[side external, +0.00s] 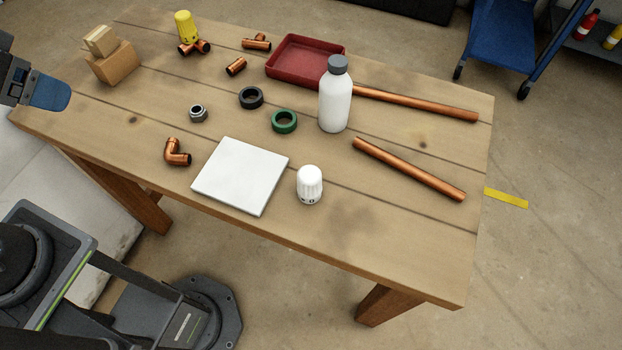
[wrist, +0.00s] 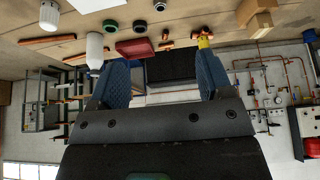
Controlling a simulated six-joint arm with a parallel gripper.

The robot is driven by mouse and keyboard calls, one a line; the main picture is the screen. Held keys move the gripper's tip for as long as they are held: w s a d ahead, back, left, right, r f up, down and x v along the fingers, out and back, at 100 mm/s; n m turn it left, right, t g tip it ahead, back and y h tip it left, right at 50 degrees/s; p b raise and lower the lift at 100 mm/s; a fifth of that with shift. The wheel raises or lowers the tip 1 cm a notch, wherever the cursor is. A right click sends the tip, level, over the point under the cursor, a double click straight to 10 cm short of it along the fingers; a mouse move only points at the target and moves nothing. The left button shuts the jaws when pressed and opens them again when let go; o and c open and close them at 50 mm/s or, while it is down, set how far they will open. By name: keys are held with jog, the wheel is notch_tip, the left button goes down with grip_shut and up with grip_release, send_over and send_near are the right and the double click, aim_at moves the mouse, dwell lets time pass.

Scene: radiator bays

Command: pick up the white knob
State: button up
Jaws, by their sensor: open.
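The white knob (side external: 309,186) stands upright on the wooden table near its front edge, right of a white square tile (side external: 240,175). It also shows at the top left of the wrist view (wrist: 49,14), well away from my fingers. My gripper (side external: 48,94) shows only partly at the left edge of the side view, far left of the knob. In the wrist view my gripper (wrist: 163,62) has its two blue fingers wide apart, with nothing held between them.
A white bottle (side external: 336,98) stands behind the knob. Copper pipes (side external: 410,169) lie to the right. A green ring (side external: 284,121), black ring (side external: 251,97) and copper elbow (side external: 177,153) lie to the left. A red tray (side external: 285,74) is at the back. The front right is clear.

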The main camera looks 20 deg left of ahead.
jog(key=shift+o, duration=0.2)
jog(key=m+g+h, duration=0.1)
jog(key=m+g, duration=0.5)
jog(key=m, duration=1.2)
send_over(309, 173)
jog(key=a, duration=0.1)
notch_tip(309, 173, down, 10)
jog(key=f, duration=0.5)
jog(key=d+f, duration=0.1)
jog(key=f, duration=0.2)
jog(key=shift+f, duration=0.1)
jog(key=shift+d+f, duration=0.15)
jog(key=shift+f, duration=2.65)
jog(key=shift+c, duration=0.4)
